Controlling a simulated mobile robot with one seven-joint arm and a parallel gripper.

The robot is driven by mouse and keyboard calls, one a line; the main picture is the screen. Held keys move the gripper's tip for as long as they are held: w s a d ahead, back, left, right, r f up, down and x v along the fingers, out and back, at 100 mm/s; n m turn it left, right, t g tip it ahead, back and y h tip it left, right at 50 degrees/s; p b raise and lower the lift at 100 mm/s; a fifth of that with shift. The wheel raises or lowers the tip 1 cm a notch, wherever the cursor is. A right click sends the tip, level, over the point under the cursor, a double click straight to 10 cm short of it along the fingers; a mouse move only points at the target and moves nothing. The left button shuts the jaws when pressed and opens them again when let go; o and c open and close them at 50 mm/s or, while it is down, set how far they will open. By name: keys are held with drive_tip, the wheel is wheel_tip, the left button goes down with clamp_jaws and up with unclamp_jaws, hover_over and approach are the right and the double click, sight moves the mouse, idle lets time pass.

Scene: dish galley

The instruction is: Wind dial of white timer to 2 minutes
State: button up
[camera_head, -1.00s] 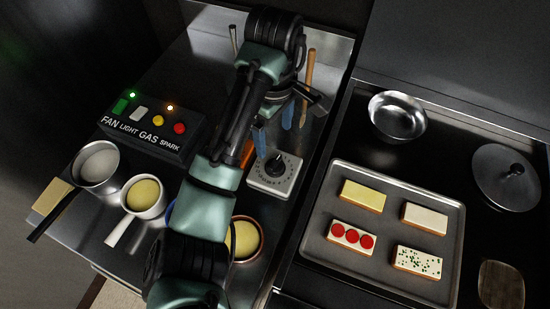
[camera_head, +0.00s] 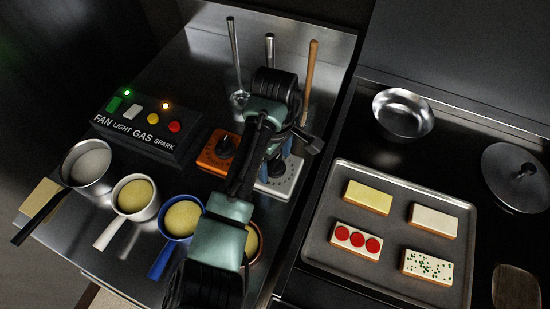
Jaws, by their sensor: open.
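The white timer (camera_head: 287,186) sits on the steel counter, partly hidden behind my arm. Its dark dial (camera_head: 275,167) shows only in part beside the arm, and the pointer setting cannot be read. My gripper (camera_head: 281,150) is open, with its blue fingers pointing down at the timer's dial. Whether the fingers touch the dial cannot be told. An orange timer (camera_head: 217,158) with a dark dial stands just left of the white one.
A black switch box (camera_head: 150,128) stands at the left. Several pans, including a blue one (camera_head: 180,222), line the front. Utensils (camera_head: 312,75) lie behind. A tray (camera_head: 322,245) with toasts and a steel bowl (camera_head: 403,113) are at the right.

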sight(275, 161)
drive_tip(key=c, duration=1.4)
drive_tip(key=shift+o, duration=0.2)
drive_tip(key=o, duration=1.4)
drive_tip(key=shift+c, duration=0.2)
wheel_tip(275, 161, up, 13)
drive_tip(key=p, duration=0.4)
